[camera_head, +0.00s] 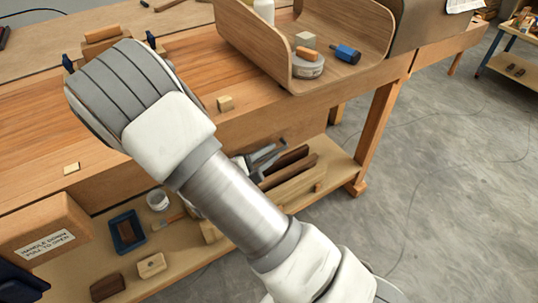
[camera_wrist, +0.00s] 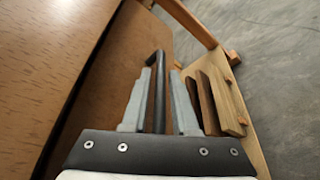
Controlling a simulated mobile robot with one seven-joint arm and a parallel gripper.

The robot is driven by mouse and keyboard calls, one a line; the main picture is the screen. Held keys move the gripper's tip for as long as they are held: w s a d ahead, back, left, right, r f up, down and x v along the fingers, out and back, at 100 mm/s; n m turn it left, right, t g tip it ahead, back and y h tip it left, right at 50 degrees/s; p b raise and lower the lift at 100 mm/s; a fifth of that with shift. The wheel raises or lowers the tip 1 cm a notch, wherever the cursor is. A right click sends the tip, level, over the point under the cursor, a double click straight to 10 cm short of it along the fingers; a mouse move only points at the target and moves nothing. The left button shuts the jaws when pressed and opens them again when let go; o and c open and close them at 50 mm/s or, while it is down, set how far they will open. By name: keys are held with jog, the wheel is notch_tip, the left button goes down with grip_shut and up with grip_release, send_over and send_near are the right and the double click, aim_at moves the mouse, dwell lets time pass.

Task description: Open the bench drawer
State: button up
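The bench (camera_head: 240,85) has a wooden top and front, partly hidden behind my arm in the head view. In the wrist view, a brown wooden front panel (camera_wrist: 128,50) carries a dark bar handle (camera_wrist: 158,85) with a bent far end. My gripper (camera_wrist: 160,85) has its two grey fingers apart, one on each side of the handle. In the head view, my gripper (camera_head: 262,158) shows only partly beyond the wrist, in front of the bench. The drawer's outline is not clear.
A curved wooden tray (camera_head: 240,35) with small items stands on the bench top. A lower shelf (camera_head: 190,262) holds wood pieces and a blue tray (camera_head: 127,230). A wooden box (camera_head: 45,225) labelled "handle down, pull to open" is at lower left. The floor at right is mostly clear.

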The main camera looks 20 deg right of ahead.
jog(key=shift+c, duration=0.2)
grip_shut()
dwell(1.2)
